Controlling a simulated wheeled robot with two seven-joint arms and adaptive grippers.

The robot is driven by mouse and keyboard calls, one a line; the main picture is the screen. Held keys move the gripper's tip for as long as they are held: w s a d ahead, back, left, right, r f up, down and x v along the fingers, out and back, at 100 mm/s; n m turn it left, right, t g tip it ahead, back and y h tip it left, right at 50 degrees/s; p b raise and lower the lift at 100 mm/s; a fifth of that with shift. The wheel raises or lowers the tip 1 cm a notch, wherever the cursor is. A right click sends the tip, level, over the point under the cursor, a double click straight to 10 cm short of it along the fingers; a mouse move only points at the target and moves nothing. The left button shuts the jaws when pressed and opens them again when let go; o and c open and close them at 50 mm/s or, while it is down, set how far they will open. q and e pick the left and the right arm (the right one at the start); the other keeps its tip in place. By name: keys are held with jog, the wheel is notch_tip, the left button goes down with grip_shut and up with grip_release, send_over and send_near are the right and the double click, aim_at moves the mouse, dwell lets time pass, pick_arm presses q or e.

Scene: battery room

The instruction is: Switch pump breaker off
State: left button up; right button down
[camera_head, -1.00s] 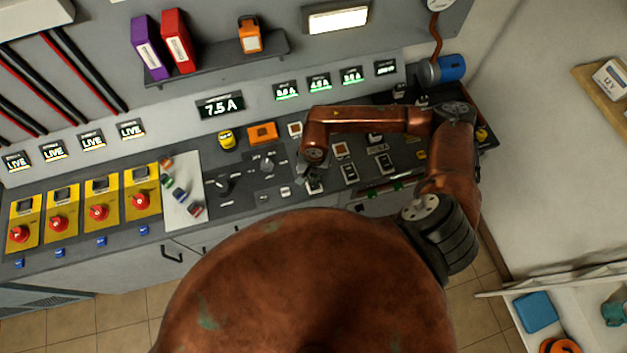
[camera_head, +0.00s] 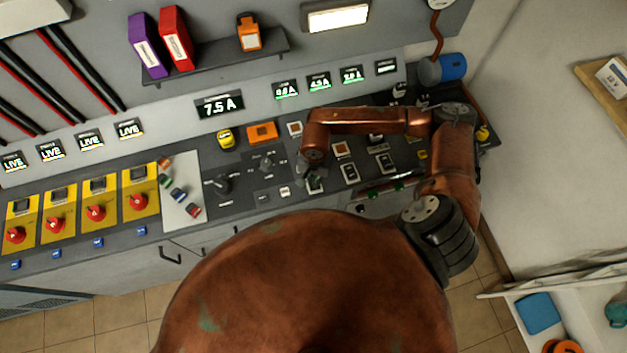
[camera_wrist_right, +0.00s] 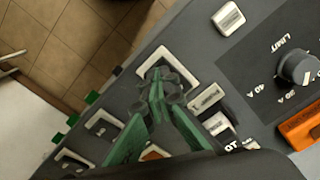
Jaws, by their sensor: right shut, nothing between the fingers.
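A row of white-framed breaker switches sits on the dark sloping panel. The left one (camera_head: 314,185) is partly hidden under my right gripper (camera_head: 309,177); the middle one (camera_head: 349,172) and right one (camera_head: 385,162) are clear. I cannot read which is labelled pump. In the right wrist view, my right gripper (camera_wrist_right: 157,88) has its green fingers closed together and empty. Its tips are over the white-framed switch (camera_wrist_right: 186,63), covering most of its rocker. I cannot tell whether they touch it. My left gripper is not in view.
A dark knob (camera_wrist_right: 298,67) and an orange block (camera_wrist_right: 302,128) lie to the right in the wrist view. Red rotary switches on yellow plates (camera_head: 139,201) stand at the left. Small displays (camera_head: 319,82) line the wall above the breakers. Green-tipped parts line the panel's front edge.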

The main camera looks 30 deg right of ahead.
jog(key=shift+f, duration=0.3)
jog(key=shift+r+p, duration=1.15)
jog(key=shift+r, duration=2.4)
